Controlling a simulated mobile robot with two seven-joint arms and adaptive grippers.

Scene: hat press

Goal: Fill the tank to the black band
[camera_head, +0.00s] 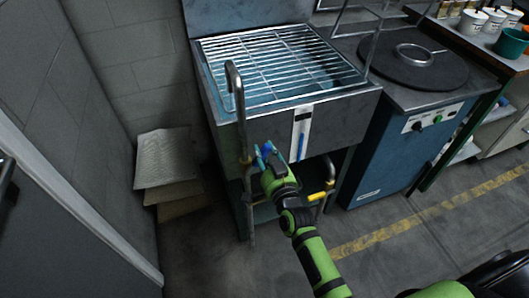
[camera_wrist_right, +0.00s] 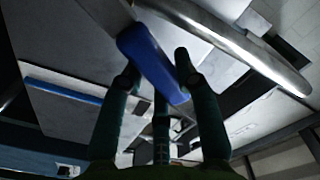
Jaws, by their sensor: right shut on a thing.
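The tank (camera_head: 214,112) is a steel basin with a wire rack (camera_head: 275,65) over bluish water. Its front carries a white gauge plate (camera_head: 303,112) with a blue column (camera_head: 301,146) in the lower part. A bent pipe (camera_head: 239,110) rises at the tank's left front. My right gripper (camera_head: 266,153) is shut on a blue handle (camera_wrist_right: 150,62) beside this pipe, below the tank's front. My left gripper is not in view.
A yellow handle (camera_head: 321,195) sits on piping below the tank. A blue cabinet with a round dark plate (camera_head: 413,62) stands to the right. Flat stacked sheets (camera_head: 163,160) lean at the left wall. The floor in front is open.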

